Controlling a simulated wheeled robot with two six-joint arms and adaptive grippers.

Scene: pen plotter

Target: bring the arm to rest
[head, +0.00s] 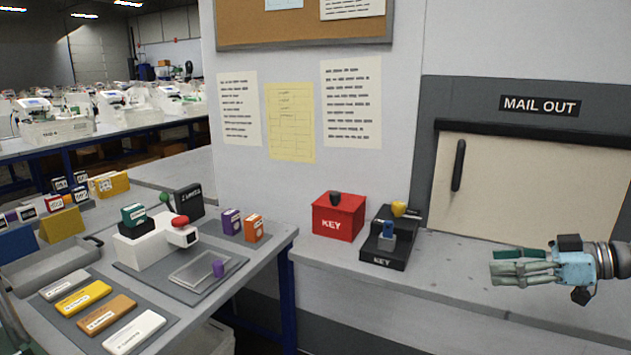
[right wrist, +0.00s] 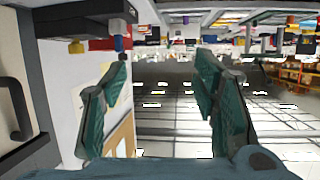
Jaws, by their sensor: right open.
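My right gripper (head: 492,271) is at the right of the head view, over the right end of the grey counter (head: 470,285) and in front of the mail-out hatch. Its fingers point left and appear apart from everything around them. In the right wrist view its two green fingers (right wrist: 162,75) stand wide apart with nothing between them. My left gripper does not show in the head view.
A black key stand (head: 385,252) with a blue key (head: 388,230) and a red key box (head: 338,217) stand on the counter left of the gripper. The mail-out hatch (head: 530,185) is behind it. A white plotter (head: 150,247) stands on the left table.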

